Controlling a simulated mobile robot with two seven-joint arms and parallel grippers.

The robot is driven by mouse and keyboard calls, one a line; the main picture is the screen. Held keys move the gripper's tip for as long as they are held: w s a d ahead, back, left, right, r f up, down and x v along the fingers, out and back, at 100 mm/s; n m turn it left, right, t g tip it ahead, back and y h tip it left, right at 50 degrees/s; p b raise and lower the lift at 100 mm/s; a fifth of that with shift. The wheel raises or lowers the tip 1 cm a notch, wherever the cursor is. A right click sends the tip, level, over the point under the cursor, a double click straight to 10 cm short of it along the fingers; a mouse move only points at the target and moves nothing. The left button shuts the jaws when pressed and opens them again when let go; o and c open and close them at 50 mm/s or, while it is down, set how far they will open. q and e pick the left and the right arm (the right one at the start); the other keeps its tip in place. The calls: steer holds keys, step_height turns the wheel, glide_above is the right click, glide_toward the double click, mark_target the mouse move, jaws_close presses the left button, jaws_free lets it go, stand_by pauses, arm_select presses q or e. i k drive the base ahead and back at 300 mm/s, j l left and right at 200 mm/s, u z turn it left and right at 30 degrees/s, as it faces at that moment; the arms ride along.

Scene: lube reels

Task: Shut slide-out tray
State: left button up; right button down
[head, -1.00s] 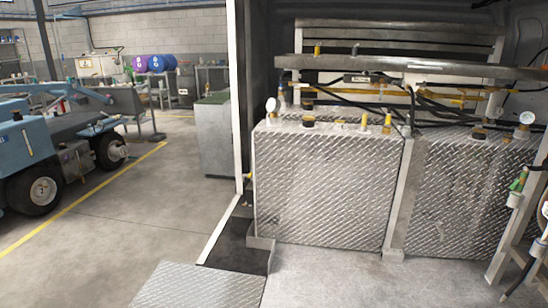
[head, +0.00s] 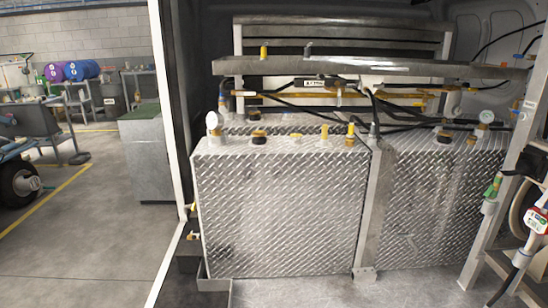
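A long grey metal slab (head: 375,68), which may be the slide-out tray, juts out level above the tanks inside the vehicle. I cannot tell for sure that it is the tray or how far out it stands. Behind it is a rack (head: 340,32) with dark horizontal gaps. Neither of my grippers is in view.
Two diamond-plate tanks (head: 280,215) (head: 440,200) stand below, with caps, gauges and black hoses on top. A metal post (head: 372,205) separates them. A reel frame (head: 490,235) with hoses is at right. Open workshop floor (head: 85,240) lies left of the white door edge (head: 172,110).

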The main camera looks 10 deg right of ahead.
mark_target(275, 64)
steer(key=i+l+z, duration=0.1)
steer(key=i+z, duration=1.15)
steer(key=i, duration=0.65)
